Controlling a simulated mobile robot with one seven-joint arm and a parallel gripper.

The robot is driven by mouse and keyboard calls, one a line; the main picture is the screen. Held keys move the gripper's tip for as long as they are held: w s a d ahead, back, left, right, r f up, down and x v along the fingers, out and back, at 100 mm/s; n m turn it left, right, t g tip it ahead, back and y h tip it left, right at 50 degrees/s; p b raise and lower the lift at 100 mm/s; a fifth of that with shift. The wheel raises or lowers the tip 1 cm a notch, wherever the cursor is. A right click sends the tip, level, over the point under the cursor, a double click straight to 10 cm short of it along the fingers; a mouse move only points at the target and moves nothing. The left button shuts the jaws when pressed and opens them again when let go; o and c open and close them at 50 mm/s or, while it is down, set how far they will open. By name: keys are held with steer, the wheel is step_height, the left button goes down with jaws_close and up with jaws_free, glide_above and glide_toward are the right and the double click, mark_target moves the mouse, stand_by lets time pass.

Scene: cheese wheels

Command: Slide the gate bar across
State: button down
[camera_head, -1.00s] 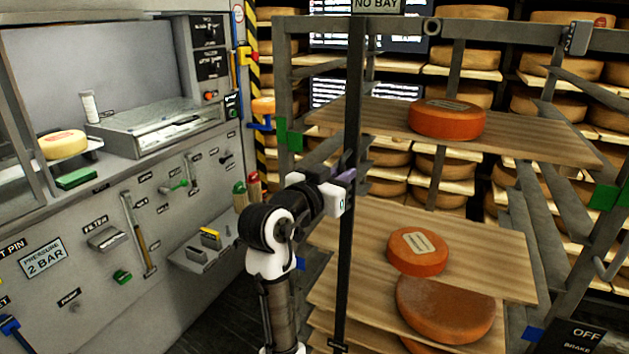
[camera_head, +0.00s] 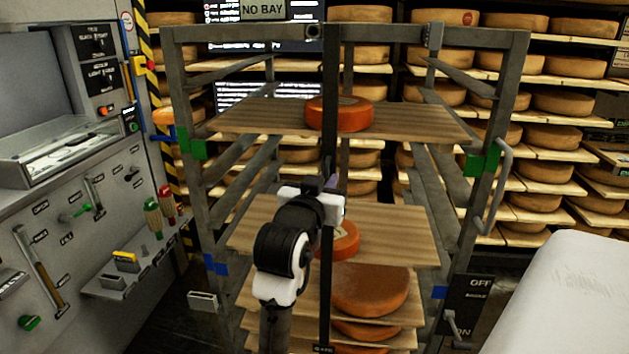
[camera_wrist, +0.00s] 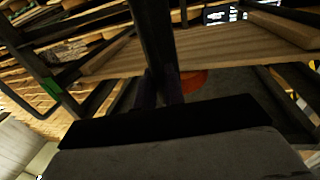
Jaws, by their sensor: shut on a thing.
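The gate bar (camera_head: 326,90) is a dark upright bar across the front of the grey rack (camera_head: 190,100). It stands near the middle of the rack's opening, in front of the orange cheese wheels. My gripper (camera_head: 331,185) is shut on the bar at about mid-height, level with the gap above the middle board. In the wrist view the bar (camera_wrist: 152,40) runs down between my dark fingers (camera_wrist: 160,92). My wrist hides part of the bar and part of the middle cheese (camera_head: 345,240). A grey latch-like piece (camera_head: 433,36) sits on the top rail, right of the bar.
Boards with cheese wheels, such as the upper one (camera_head: 340,114), lie behind the bar. A machine panel with handles (camera_head: 80,212) stands at the left. A white rounded surface (camera_head: 560,300) and a brake sign (camera_head: 470,300) are at the lower right. A handle (camera_head: 500,185) projects from the right post.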

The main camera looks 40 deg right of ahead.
steer(key=shift+s+d, duration=0.15)
steer(key=shift+s, duration=0.1)
steer(key=c, duration=1.6)
jaws_free()
steer(key=shift+d, duration=0.1)
steer(key=b+v, duration=0.7)
steer(key=v, duration=0.7)
steer(key=shift+w, duration=0.1)
